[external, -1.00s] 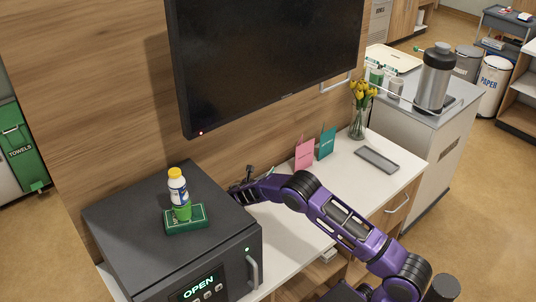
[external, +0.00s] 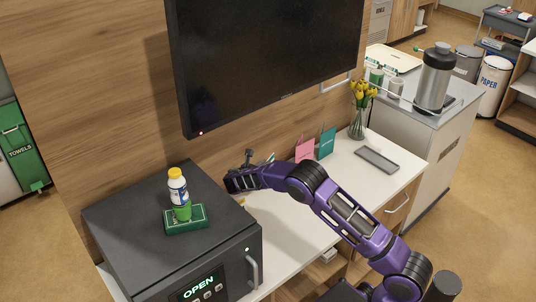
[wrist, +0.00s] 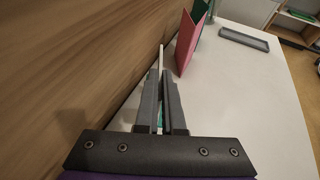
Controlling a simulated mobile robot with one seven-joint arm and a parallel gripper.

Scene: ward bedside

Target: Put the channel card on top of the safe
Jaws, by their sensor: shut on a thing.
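My gripper (wrist: 161,80) is shut on a thin, pale card (wrist: 161,56), seen almost edge-on in the wrist view. I take it for the channel card; its print cannot be read. In the external view, a small pale and teal bit of the card (external: 270,158) shows behind my arm, and the fingertips are mostly hidden. The safe (external: 120,225) is a dark box at the left with a lit OPEN display. My gripper is up beside the safe's right rear, above the counter. A green box (external: 186,219) with a yellow-capped bottle (external: 179,194) stands on the safe's top.
Pink (external: 305,149) and teal (external: 327,143) folded cards stand on the white counter (external: 300,222) near the wall. Beyond are a flower vase (external: 358,122) and grey tray (external: 377,160). A wall screen (external: 265,60) hangs above. The safe's top has bare room around the green box.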

